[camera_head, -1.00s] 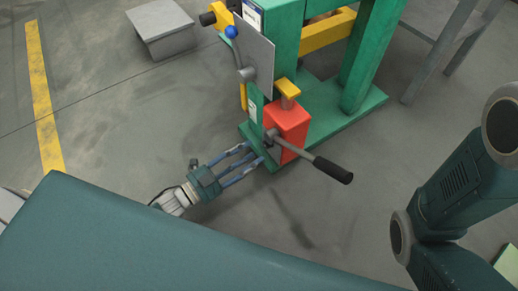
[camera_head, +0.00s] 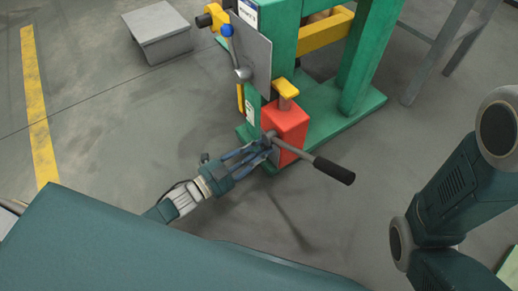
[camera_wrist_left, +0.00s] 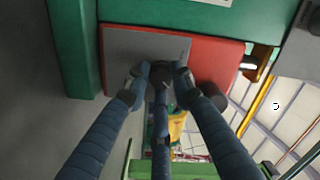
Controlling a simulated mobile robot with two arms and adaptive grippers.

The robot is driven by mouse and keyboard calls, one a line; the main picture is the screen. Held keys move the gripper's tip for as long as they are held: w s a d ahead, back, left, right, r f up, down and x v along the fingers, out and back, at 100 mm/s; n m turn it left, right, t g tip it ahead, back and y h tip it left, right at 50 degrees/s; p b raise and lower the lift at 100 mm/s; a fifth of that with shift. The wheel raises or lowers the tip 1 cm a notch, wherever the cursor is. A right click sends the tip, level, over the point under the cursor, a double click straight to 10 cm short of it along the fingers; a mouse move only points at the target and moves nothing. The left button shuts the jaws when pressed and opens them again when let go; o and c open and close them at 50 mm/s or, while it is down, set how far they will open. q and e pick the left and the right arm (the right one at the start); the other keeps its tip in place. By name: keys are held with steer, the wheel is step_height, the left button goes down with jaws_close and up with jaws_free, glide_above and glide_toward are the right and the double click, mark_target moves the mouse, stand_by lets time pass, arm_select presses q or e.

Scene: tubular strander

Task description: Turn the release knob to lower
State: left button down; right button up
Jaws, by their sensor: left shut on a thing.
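The red hydraulic pump box (camera_head: 289,124) stands at the foot of a green frame, with a lever (camera_head: 332,170) with a black grip sticking out toward the lower right. My left gripper (camera_head: 268,150) reaches in from the left to the lower side of the box, near the lever's pivot. In the left wrist view its fingers (camera_wrist_left: 159,76) are closed together in front of the grey face (camera_wrist_left: 125,47) of the red box (camera_wrist_left: 216,62). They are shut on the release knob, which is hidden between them. My right gripper is out of view.
The green frame (camera_head: 354,70) rises behind the box and carries a grey plate (camera_head: 252,62) with a blue-knobbed lever (camera_head: 228,31). A grey block (camera_head: 158,35) stands at the upper left.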

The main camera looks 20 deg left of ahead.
arm_select(q)
steer(key=shift+a+m+p, duration=0.15)
steer(key=shift+m+p, duration=0.35)
steer(key=shift+w+f, duration=0.1)
steer(key=c, duration=1.5)
jaws_free()
steer(key=shift+a, duration=0.1)
steer(key=v, duration=1.2)
